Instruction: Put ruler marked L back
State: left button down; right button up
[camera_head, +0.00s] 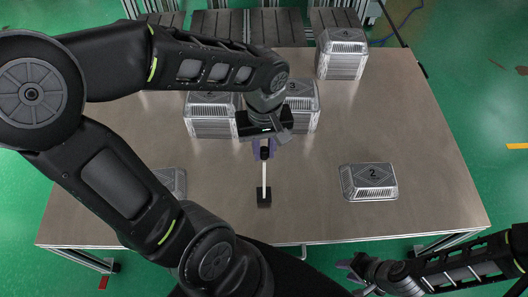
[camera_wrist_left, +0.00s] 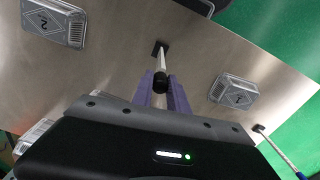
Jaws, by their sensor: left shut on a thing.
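No ruler marked L can be made out in either view. My left gripper (camera_head: 264,150) is over the middle of the table, its purple fingers also showing in the left wrist view (camera_wrist_left: 161,92). It is shut on the black top end of a thin white rod (camera_head: 264,180). The rod ends in a black square block (camera_head: 264,198), seen beyond the fingertips in the left wrist view (camera_wrist_left: 160,47). Whether the block touches the table cannot be told. My right gripper (camera_head: 356,270) is off the table's front edge, apart from the trays; its finger gap is unclear.
Tray 2 (camera_head: 369,183) lies at right. Tray 1 (camera_wrist_left: 233,94) is partly behind my left arm in the head view. Stacked trays (camera_head: 301,112) (camera_head: 212,122) flank my left gripper; another stack (camera_head: 342,62) stands at back right. Another black-ended rod (camera_wrist_left: 259,129) shows. The front middle is clear.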

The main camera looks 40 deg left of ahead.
pick_arm(q)
jog(key=shift+f, duration=0.85)
jog(key=shift+f, duration=0.2)
jog(key=c, duration=1.3)
grip_release()
jog(key=shift+r, duration=0.15)
jog(key=shift+r, duration=0.2)
notch_tip(320, 180, up, 12)
jog(key=shift+f+p, duration=0.1)
jog(key=shift+p, duration=0.6)
